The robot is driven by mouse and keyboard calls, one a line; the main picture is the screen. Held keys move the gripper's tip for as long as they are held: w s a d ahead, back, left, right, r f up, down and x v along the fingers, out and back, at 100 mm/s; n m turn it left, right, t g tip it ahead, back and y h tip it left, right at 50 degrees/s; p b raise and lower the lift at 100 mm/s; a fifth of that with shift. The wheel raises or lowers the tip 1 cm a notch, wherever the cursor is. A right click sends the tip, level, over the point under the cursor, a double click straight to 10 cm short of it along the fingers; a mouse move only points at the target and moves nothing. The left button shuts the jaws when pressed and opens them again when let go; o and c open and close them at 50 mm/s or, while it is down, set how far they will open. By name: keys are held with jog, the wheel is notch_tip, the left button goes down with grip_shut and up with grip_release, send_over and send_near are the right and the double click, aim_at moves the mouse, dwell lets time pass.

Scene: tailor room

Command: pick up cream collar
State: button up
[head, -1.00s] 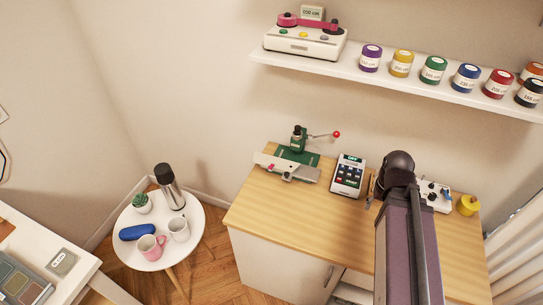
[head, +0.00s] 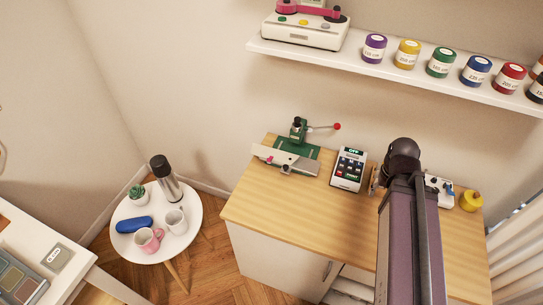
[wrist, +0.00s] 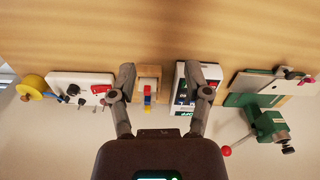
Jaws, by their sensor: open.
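I cannot make out a cream collar for certain. In the wrist view a small wooden holder (wrist: 150,72) stands on the worktop, with a pale cream-white piece (wrist: 149,84) at it and small blue, red and yellow pieces in a row beside it. My gripper (wrist: 160,68) is open, its two fingers spread on either side of this holder with nothing between them in its grasp. The holder lies nearer the left finger. In the head view my arm hides the gripper and most of that spot.
On the wooden worktop (head: 275,212), a label keypad device (head: 348,168) and a green press with red-knobbed lever (head: 298,150) stand left of my arm. A white device (head: 440,190) and yellow spool (head: 471,200) stand right. A shelf (head: 400,75) with jars hangs above. The worktop's front left is clear.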

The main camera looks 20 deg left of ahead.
jog(key=w+a+f+n+t+h+b, duration=0.2)
jog(key=w+a+f+n+t+b, duration=0.15)
jog(key=a+n+b, duration=0.4)
jog(key=w+a+f+n+t+h+b, duration=0.25)
jog(key=a+f+n+b, duration=0.25)
jog(key=a+n, duration=0.45)
jog(key=s+a+f+n+t+y+b, duration=0.1)
jog(key=a+n+t+b, duration=0.1)
jog(key=a+n, duration=0.3)
jog(key=s+a+n+t+y+b, duration=0.1)
jog(key=a+n+t+b, duration=0.2)
jog(key=a+n, duration=0.3)
jog(key=s+a+f+n+t+y+b, duration=0.1)
jog(key=a+n+b, duration=0.3)
jog(key=a, duration=0.8)
jog(key=shift+s+a+f+n+t+y+b, duration=0.15)
jog(key=shift+n+t, duration=0.2)
jog(key=shift+n, duration=0.25)
jog(key=shift+w+a+f+n+t+y+b, duration=0.15)
jog(key=shift+n+t, duration=0.2)
jog(key=shift+n, duration=0.25)
jog(key=shift+s+a+r+n, duration=0.1)
jog(key=shift+s+a+n, duration=0.15)
jog(key=shift+a+n, duration=0.05)
jog(key=b, duration=0.3)
send_near(269, 162)
jog(key=x, duration=0.3)
jog(key=shift+w, duration=0.15)
jog(key=shift+w+d, duration=0.1)
jog(key=shift+w, duration=0.35)
